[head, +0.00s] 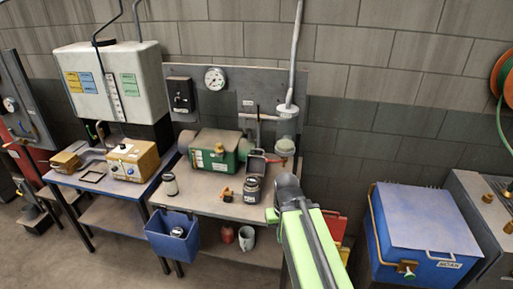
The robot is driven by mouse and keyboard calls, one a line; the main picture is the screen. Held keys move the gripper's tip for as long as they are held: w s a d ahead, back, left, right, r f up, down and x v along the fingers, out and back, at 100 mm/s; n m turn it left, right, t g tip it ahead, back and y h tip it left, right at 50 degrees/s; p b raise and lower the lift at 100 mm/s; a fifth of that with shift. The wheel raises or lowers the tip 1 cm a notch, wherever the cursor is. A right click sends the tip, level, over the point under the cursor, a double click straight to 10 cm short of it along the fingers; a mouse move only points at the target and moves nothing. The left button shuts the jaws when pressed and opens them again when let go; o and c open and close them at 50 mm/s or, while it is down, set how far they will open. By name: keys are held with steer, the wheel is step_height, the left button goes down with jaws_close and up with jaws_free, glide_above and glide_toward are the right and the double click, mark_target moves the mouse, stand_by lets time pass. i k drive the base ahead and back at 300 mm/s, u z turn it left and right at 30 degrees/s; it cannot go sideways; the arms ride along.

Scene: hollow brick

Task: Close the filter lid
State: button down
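My green arm reaches up from the bottom of the head view, and my dark gripper (287,188) is at its far end, in front of the workbench's right side. Its fingers are too small and foreshortened to tell open from shut. No part is clearly marked as the filter lid. A pipe runs down the wall to a pale, rounded fitting (285,146), with a red part (285,147) at it. A dark, tilted frame-like part (256,166) stands left of my gripper, apart from it in the picture. A dark jar (253,190) stands below it.
A blue chest (425,235) stands right. Floor at lower left is clear.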

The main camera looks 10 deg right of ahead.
mark_target(255, 165)
steer(key=i, duration=0.95)
